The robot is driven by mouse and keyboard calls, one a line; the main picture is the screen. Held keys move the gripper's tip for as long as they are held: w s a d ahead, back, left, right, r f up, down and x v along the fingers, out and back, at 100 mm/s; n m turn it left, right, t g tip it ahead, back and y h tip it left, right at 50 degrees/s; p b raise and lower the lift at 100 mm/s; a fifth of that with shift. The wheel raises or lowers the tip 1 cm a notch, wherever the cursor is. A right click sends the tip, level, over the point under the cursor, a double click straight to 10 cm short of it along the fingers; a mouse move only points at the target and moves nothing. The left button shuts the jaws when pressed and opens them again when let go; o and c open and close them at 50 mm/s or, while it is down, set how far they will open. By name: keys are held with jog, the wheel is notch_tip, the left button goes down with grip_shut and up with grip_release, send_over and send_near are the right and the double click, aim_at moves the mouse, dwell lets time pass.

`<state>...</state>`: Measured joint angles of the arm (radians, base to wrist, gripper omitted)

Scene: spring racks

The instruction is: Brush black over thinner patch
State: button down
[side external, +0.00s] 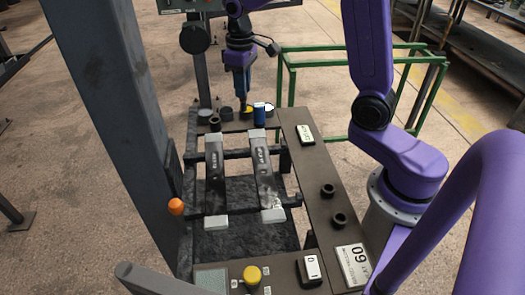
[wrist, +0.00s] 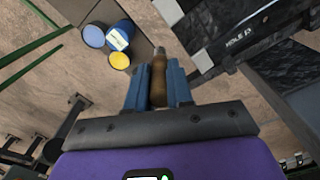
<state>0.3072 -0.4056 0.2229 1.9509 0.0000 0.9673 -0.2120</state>
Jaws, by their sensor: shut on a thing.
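My gripper (side external: 243,98) is at the far end of the bench, above the small pots. In the wrist view its blue fingers (wrist: 158,88) are shut on the wooden handle of a brush (wrist: 158,92), which points away from the palm. Two dark bars (side external: 214,170) (side external: 263,172) with pale end blocks lie across the rack. The right bar has a pale, worn-looking patch (side external: 276,199) near its front end. A small dark ring-shaped piece (side external: 215,122) sits at the far left; I cannot tell whether it holds black paint. The brush tip is unclear.
An orange knob (side external: 176,206) and dark post (side external: 110,110) stand left.

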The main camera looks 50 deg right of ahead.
jog(key=s+m, duration=0.3)
jog(key=s, duration=0.2)
jog(key=s+a+r+n, duration=0.1)
jog(key=s+a+n, duration=0.3)
jog(key=a, duration=0.7)
jog(key=s+a+n, duration=0.3)
jog(key=a+n, duration=0.2)
jog(key=a, duration=0.6)
jog(key=shift+d+f, duration=0.15)
jog(key=shift+f, duration=3.25)
jog(key=shift+w+a+f, duration=0.15)
jog(key=shift+w+a, duration=0.35)
jog(key=shift+w, duration=0.05)
jog(key=shift+w+a+f, duration=0.15)
jog(key=shift+w+a, duration=0.85)
jog(key=shift+a, duration=0.05)
jog(key=s+d, duration=0.3)
jog(key=shift+s+a, duration=0.5)
jog(key=shift+w+a, duration=1.3)
jog(key=shift+w, duration=0.05)
jog(key=shift+s+d, duration=1.4)
notch_tip(320, 180, up, 8)
